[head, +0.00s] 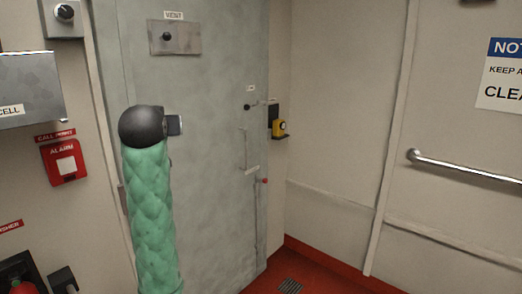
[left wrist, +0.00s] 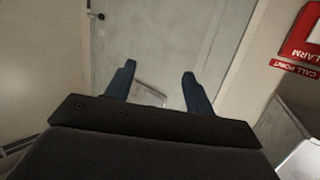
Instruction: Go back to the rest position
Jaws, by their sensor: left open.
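My left gripper (left wrist: 158,85) shows in the left wrist view with its two dark blue fingers wide apart and nothing between them. The grey door (left wrist: 166,40) lies beyond the fingers. In the head view, my arm in a green quilted sleeve rises in front of the grey door (head: 210,90) and ends in a black rounded joint. The fingers cannot be made out there. My right gripper is in neither view.
A red alarm call point (head: 65,161) and a grey cell box (head: 28,88) are on the left wall. A yellow device (head: 279,128) sits on a bracket right of the door. A handrail (head: 465,168) runs along the right wall. Red floor (head: 310,282) shows below.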

